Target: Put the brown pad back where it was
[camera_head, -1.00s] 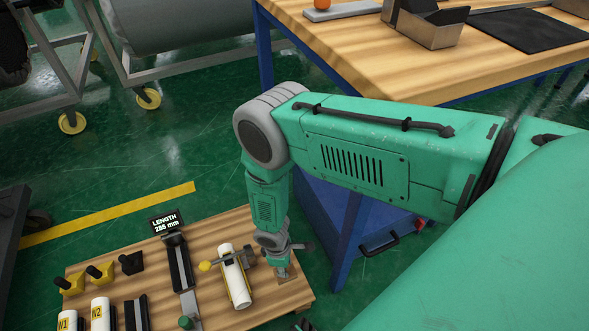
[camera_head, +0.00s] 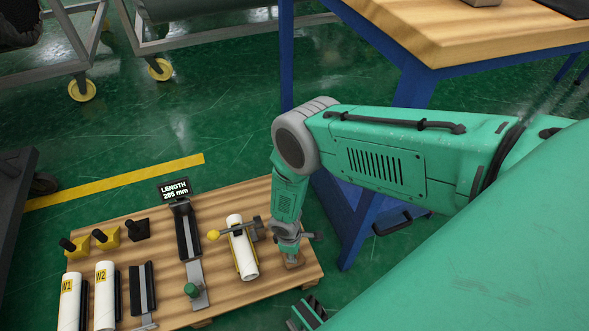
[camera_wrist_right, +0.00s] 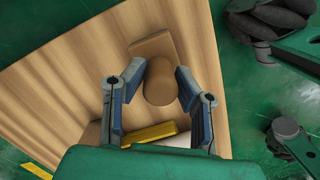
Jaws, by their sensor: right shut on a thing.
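The brown pad (camera_wrist_right: 158,80) has a round brown grip on a flat brown base. In the wrist view the grip stands between the two fingers of my right gripper (camera_wrist_right: 153,85), which is shut on it. In the head view my right gripper (camera_head: 290,245) points down at the right end of the low wooden board (camera_head: 245,292), and the pad (camera_head: 295,261) shows only partly beneath it. The base appears at or very near the board; I cannot tell if it touches. My left gripper is not in view.
Left of the pad is a white roll (camera_head: 241,246) in a yellow-edged holder with a yellow-knobbed clamp. Further left are a length gauge reading 285 mm (camera_head: 174,189), rolls W1 (camera_head: 70,303) and W2 (camera_head: 105,298), and yellow and black blocks. A blue-legged workbench (camera_head: 450,35) stands behind.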

